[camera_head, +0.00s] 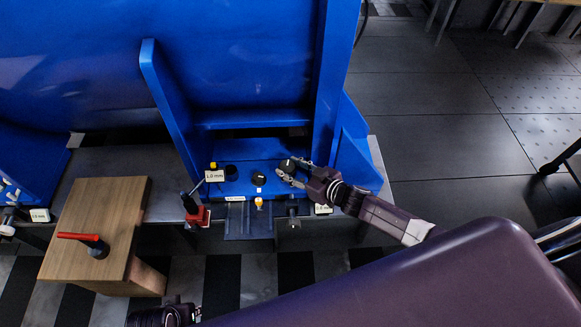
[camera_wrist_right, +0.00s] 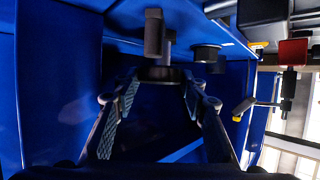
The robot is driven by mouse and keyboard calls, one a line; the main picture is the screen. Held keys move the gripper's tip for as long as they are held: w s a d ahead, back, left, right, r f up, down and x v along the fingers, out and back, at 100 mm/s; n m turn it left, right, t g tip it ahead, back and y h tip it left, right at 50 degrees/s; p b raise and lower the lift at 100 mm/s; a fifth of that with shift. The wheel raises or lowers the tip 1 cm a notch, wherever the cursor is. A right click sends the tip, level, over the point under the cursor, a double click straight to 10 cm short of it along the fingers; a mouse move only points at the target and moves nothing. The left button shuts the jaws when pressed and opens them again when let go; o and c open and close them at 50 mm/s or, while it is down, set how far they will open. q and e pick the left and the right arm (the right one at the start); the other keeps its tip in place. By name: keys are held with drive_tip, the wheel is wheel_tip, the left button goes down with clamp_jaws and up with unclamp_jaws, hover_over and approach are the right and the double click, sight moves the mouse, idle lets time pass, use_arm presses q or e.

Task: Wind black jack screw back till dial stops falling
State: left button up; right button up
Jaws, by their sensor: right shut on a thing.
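My right gripper (camera_head: 290,173) is over the blue motor foot (camera_head: 210,187), its two fingers closed around a black round knob (camera_head: 288,164) with a light mark on top. In the right wrist view the fingers (camera_wrist_right: 161,88) stand on either side of the dark disc of this knob (camera_wrist_right: 160,74), which has a grey post above it. Whether it is the jack screw's head is not clear. Two more black knobs (camera_head: 258,178) (camera_head: 231,171) sit to its left.
A wooden block (camera_head: 122,195) with a red-handled tool (camera_head: 82,239) stands at the left. Blue upright ribs (camera_head: 172,105) flank the foot. A dark screw fitting (camera_head: 292,211) is at the front edge. Open grey floor (camera_head: 430,110) lies to the right.

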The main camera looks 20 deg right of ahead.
drive_tip(key=shift+a+r, duration=0.1)
drive_tip(key=shift+a, duration=0.1)
drive_tip(key=o, duration=1.1)
drive_tip(key=shift+o, duration=0.3)
drive_tip(key=shift+d, duration=0.1)
drive_tip(key=shift+d, duration=0.15)
drive_tip(key=shift+d, duration=0.1)
drive_tip(key=shift+s+d, duration=0.1)
drive_tip(key=shift+s, duration=0.1)
drive_tip(key=v, duration=0.7)
drive_tip(key=shift+s, duration=0.15)
